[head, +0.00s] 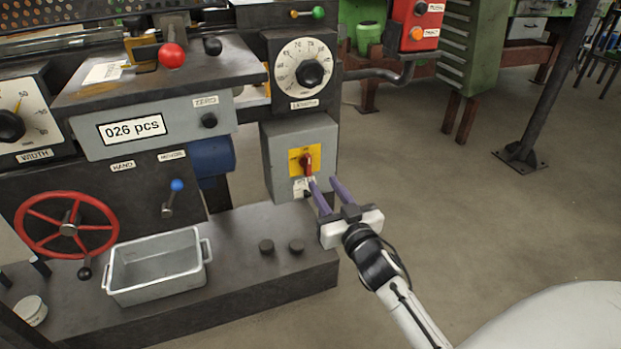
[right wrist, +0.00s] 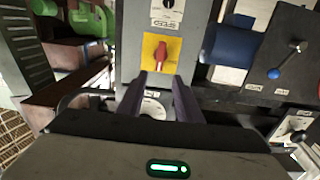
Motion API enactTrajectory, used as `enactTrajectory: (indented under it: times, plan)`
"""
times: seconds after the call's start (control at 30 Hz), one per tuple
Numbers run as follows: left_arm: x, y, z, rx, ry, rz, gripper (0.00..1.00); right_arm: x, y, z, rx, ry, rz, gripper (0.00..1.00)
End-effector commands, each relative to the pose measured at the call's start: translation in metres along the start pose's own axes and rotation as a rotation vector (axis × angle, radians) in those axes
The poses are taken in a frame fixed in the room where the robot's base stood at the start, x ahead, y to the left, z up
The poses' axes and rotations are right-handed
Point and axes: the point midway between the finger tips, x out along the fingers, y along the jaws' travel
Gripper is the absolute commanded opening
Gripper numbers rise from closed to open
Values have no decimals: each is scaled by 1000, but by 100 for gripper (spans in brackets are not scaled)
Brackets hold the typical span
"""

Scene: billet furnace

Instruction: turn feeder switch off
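A red rotary switch (head: 307,163) sits on a yellow plate (head: 294,160) on the front of a grey box (head: 283,137). Its handle stands close to upright in the head view. The switch also shows in the right wrist view (right wrist: 160,55), just beyond the fingertips. My right gripper (head: 324,181) is open and empty, with its two purple fingers apart. Its tips are just below and to the right of the switch in the head view, and I see no contact. My left gripper is not in view.
A length dial (head: 302,68) is above the grey box. A blue-tipped lever (head: 174,193), a red handwheel (head: 68,225) and a grey metal tray (head: 160,266) are to the left. The floor (head: 470,215) on the right is clear.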

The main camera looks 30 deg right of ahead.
Motion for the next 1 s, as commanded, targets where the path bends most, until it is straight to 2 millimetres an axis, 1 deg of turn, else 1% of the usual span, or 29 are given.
enactTrajectory:
  times: [0.17, 0.4, 0.5, 0.6, 0.73, 1.0]
  plan:
    - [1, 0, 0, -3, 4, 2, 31, 24, 2, -4, 1, 11, 2, 32]
    - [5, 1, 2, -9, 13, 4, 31, 69, 1, -3, 0, 9, 2, 32]
    - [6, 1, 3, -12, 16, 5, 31, 84, 1, -3, 1, 8, 2, 32]
    - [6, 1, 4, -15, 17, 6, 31, 94, 2, -3, 1, 7, 2, 32]
    - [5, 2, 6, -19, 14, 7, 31, 101, 1, -3, 2, 6, 2, 32]
    - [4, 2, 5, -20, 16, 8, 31, 102, 1, -3, 1, 5, 1, 32]
